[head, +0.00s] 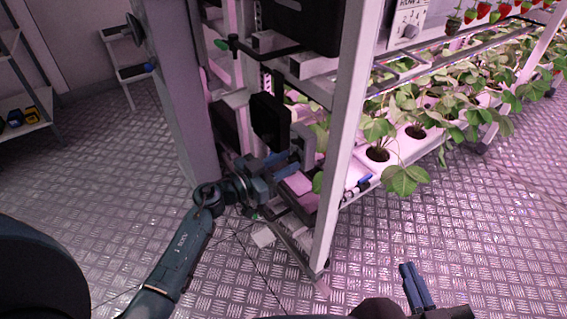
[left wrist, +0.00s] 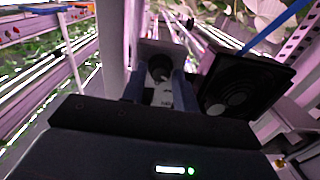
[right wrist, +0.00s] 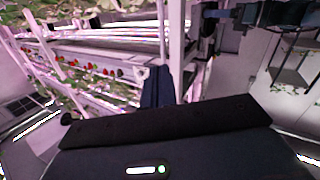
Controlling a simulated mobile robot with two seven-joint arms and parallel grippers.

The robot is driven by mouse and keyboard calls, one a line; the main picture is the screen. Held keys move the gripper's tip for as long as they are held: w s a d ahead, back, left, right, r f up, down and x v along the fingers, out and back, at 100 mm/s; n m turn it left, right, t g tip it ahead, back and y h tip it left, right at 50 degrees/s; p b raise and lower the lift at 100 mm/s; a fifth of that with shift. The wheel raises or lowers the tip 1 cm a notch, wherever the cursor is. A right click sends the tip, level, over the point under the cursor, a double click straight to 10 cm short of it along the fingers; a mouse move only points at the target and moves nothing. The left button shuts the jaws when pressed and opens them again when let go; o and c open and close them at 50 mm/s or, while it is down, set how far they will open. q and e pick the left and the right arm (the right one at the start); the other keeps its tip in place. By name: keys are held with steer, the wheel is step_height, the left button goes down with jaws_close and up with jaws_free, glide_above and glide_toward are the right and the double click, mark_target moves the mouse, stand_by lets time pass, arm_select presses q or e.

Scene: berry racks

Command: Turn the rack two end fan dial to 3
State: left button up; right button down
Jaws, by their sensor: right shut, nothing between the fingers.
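A pale box with a dark round dial (left wrist: 159,68) shows in the left wrist view, straight ahead of my left gripper (left wrist: 160,82). The two fingers are apart, one on each side of the dial; I cannot tell whether they touch it. In the head view my left gripper (head: 284,162) reaches in at the lower rack end, beside a black square fan (head: 270,121). The dial's face and setting are hidden there. The fan also shows in the left wrist view (left wrist: 238,90). My right gripper (head: 416,287) is shut and empty above the floor.
A grey rack post (head: 343,140) stands just right of my left gripper. Planted trays (head: 400,150) run along the right. The metal floor (head: 90,150) at left is clear.

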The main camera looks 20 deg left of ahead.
arm_select(q)
jaws_close()
